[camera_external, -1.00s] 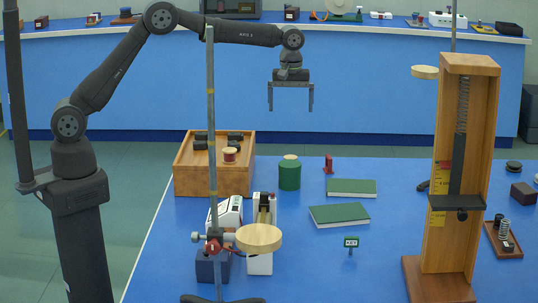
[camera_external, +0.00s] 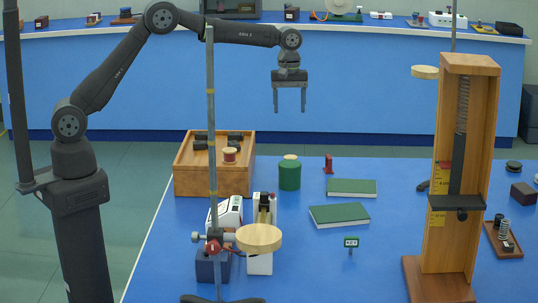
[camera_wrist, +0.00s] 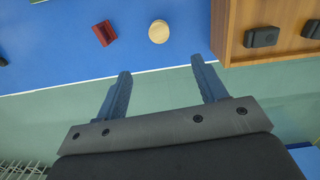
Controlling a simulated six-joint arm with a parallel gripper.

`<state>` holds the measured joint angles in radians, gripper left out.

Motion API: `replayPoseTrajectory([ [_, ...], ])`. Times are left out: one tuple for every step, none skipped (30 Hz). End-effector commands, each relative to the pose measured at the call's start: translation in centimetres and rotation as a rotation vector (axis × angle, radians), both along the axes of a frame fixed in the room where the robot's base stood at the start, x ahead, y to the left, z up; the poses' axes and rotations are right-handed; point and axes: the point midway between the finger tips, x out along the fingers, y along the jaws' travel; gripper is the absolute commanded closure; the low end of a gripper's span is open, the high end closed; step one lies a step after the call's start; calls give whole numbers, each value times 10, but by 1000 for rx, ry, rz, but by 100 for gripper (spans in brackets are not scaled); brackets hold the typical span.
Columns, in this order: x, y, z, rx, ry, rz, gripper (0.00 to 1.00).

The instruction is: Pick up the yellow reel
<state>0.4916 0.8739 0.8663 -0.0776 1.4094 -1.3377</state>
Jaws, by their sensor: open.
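My gripper (camera_external: 290,110) is open and empty, pointing down high beyond the far edge of the blue table. Its two fingers show apart in the wrist view (camera_wrist: 160,67). I cannot make out a clearly yellow reel. A green cylinder with a pale top (camera_external: 289,176) stands right of the tray. In the wrist view a pale round top (camera_wrist: 159,31) lies ahead of the fingers, between a red block (camera_wrist: 104,33) and the tray (camera_wrist: 226,35).
Two green books (camera_external: 340,214) lie mid-table. A clamp stand with a round wooden disc (camera_external: 259,238) rises at the front left. A tall wooden spring stand (camera_external: 486,150) is at right. Black blocks (camera_wrist: 262,37) lie in the tray. The air around my gripper is clear.

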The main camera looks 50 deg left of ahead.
Motion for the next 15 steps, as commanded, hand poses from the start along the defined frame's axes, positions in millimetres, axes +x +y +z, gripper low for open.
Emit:
replayPoseTrajectory([
  [6, 13, -6, -39, 32, 58, 35],
  [9, 20, -8, -69, 52, 95, 35],
  [13, 27, -11, -110, 79, 142, 35],
  [15, 31, -12, -138, 97, 174, 35],
  [18, 36, -13, -164, 113, 206, 35],
  [20, 41, -15, -195, 132, 244, 35],
  [22, 44, -15, -216, 144, 267, 35],
  [24, 46, -16, -233, 155, 286, 35],
  [25, 49, -17, -250, 165, 306, 35],
  [25, 49, -19, -259, 170, 315, 35],
  [25, 49, -21, -264, 174, 321, 35],
  [25, 47, -26, -267, 177, 325, 35],
  [24, 45, -30, -269, 179, 325, 35],
  [23, 43, -35, -267, 179, 325, 35],
  [21, 40, -43, -267, 179, 325, 35],
])
